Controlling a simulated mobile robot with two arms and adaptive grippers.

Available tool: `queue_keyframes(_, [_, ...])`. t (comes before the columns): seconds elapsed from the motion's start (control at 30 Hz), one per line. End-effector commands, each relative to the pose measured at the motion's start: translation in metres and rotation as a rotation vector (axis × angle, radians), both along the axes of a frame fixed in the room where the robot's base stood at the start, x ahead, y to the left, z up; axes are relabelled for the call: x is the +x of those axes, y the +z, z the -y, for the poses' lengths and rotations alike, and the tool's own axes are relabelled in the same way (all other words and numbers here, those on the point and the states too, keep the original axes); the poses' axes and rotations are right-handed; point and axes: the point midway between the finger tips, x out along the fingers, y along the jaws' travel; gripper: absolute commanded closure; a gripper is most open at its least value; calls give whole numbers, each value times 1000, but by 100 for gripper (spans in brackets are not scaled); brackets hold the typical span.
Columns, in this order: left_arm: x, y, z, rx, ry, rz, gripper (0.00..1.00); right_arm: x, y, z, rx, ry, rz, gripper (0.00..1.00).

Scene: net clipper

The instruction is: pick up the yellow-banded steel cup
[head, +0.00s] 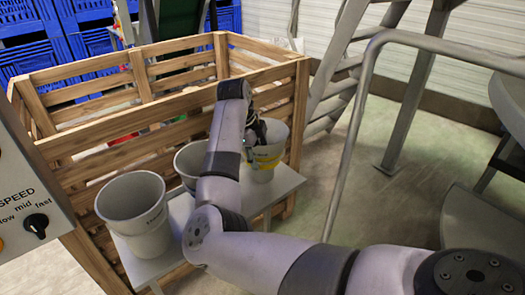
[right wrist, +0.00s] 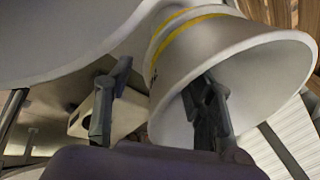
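The yellow-banded steel cup (head: 266,160) stands upright at the far right end of a small grey shelf in the head view. In the right wrist view the cup (right wrist: 185,40) shows its yellow stripe and its wide mouth. My right gripper (head: 255,132) is at the cup's rim. In the right wrist view my right gripper (right wrist: 158,110) is open: one finger reaches inside the cup's mouth, the other is outside, with the cup wall between them. A gap shows between the outer finger and the wall. My left gripper is not in view.
A second cup (head: 187,160) stands beside it, partly hidden by my right arm, and a third cup (head: 138,215) is nearer on the shelf (head: 262,198). A slatted wooden crate (head: 90,155) stands behind. A metal handrail (head: 352,140) rises to the right.

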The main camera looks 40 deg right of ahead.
Motion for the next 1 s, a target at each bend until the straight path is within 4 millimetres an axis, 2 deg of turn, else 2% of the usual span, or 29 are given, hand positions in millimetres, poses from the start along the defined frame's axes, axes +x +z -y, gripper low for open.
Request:
queue_keyframes(0.07, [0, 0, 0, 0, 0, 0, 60, 0, 0, 0, 0, 0, 0, 58])
queue_keyframes(0.7, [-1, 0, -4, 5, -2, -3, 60, 0, 0, 0, -1, 0, -1, 100])
queue_keyframes(1.0, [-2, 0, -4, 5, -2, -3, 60, -1, 0, 0, 0, -1, -1, 100])
